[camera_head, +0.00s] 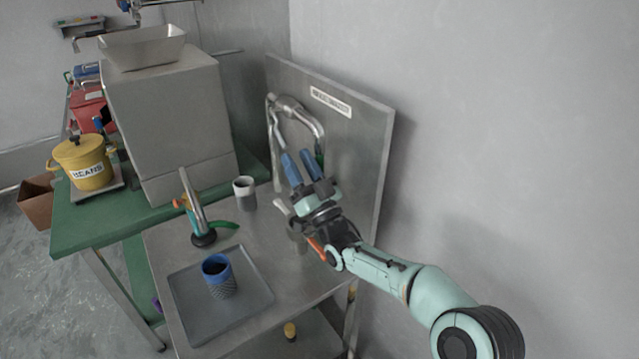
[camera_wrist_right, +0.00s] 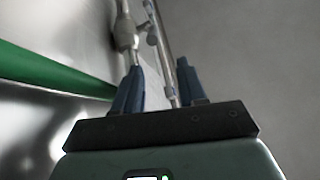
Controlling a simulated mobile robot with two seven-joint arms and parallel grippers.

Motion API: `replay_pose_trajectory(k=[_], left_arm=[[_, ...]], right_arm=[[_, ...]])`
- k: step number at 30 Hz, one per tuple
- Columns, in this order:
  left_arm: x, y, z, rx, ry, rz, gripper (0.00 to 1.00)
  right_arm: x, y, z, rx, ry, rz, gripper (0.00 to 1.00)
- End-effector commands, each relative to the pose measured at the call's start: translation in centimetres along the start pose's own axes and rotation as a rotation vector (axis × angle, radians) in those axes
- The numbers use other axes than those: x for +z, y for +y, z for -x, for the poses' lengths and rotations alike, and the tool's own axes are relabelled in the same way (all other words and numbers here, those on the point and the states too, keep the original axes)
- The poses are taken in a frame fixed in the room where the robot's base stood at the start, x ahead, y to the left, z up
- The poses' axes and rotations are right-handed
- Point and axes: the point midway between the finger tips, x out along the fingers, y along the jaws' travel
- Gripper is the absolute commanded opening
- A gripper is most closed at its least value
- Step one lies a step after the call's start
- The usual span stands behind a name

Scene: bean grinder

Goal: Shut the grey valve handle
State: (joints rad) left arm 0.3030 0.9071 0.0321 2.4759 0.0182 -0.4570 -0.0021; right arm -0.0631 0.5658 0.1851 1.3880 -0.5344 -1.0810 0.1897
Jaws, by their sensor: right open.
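My right gripper (camera_head: 295,156) is open, with its two blue fingers pointing up toward the metal pipework (camera_head: 299,108) on the steel back panel. A slim grey bar that looks like the grey valve handle (camera_head: 276,128) runs down from the pipework toward the fingertips. In the right wrist view, a long grey bar (camera_wrist_right: 159,48) reaches down between the open fingers (camera_wrist_right: 160,66). I cannot tell whether either finger touches it. A rounded grey fitting (camera_wrist_right: 124,35) shows just left of the bar. My left gripper is out of view.
The steel table (camera_head: 262,245) below holds a tray (camera_head: 185,311) with a blue-rimmed cup (camera_head: 217,279), a grey-white cup (camera_head: 244,193) and a tool with a metal tube (camera_head: 194,208). A large grey grinder box (camera_head: 170,120) stands left. The wall at right is bare.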

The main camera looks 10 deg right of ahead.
Motion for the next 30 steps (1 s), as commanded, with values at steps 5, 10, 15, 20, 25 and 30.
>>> replay_pose_trajectory(k=[5, 10, 15, 20, 25, 30], left_arm=[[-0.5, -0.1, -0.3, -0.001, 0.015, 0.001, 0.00], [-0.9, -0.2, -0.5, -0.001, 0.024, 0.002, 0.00], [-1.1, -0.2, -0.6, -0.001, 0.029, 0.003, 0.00], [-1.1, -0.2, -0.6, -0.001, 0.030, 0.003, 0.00], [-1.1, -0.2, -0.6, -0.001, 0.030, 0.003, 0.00], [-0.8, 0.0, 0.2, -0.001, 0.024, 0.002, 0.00]], right_arm=[[-1.9, -0.3, 2.7, 0.002, -0.001, 0.002, 0.41], [-3.4, -0.6, 4.8, 0.002, -0.001, 0.002, 0.41], [-4.2, -0.8, 6.0, 0.002, -0.001, 0.001, 0.41], [-4.4, -0.9, 6.3, 0.001, 0.000, 0.001, 0.41], [-4.4, -0.9, 6.3, 0.001, 0.000, 0.001, 0.41], [-4.8, -0.9, 6.0, 0.006, -0.011, -0.001, 0.00]])
